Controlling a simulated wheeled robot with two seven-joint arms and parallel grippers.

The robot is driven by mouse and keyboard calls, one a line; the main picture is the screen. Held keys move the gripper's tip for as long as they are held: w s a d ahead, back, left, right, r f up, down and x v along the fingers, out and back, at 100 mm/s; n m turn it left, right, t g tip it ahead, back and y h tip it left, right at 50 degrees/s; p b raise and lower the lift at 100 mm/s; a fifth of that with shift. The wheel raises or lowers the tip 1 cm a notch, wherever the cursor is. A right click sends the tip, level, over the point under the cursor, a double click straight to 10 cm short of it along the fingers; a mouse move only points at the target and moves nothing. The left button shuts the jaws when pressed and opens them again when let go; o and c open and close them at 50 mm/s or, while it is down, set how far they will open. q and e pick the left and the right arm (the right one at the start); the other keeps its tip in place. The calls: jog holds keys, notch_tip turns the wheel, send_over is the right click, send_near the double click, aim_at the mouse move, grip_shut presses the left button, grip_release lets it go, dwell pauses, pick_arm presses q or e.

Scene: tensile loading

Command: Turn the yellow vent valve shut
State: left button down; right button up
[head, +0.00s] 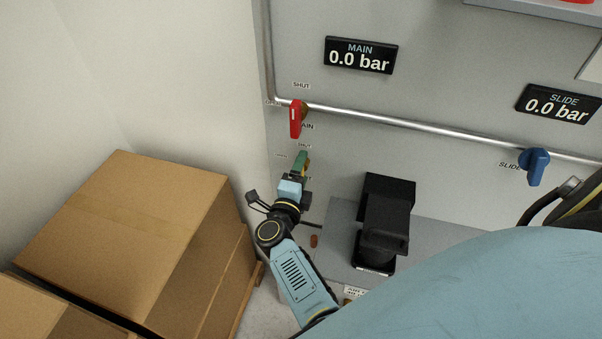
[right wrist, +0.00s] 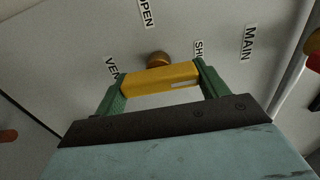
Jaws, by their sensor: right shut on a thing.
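The yellow vent valve handle (right wrist: 158,78) shows in the right wrist view, with its brass stem (right wrist: 158,58) behind it at the panel. My right gripper (right wrist: 158,84) is shut on the handle, one green finger at each end. The handle's white mark is at its right end, on the side of the SHUT label (right wrist: 199,50). The OPEN label (right wrist: 147,12) is above, and the VENT label (right wrist: 112,68) is partly covered. In the head view my right gripper (head: 301,163) is at the panel below the red valve and hides the yellow handle. My left gripper is not in view.
The red MAIN valve handle (head: 296,119) hangs close above my right gripper, on a metal pipe (head: 400,123). A blue SLIDE valve handle (head: 535,166) is farther right. A black device (head: 386,222) stands right of my arm. Cardboard boxes (head: 130,225) stand at left.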

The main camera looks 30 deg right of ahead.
dwell(0.3)
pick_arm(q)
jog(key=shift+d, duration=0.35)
pick_arm(e)
jog(key=o, duration=1)
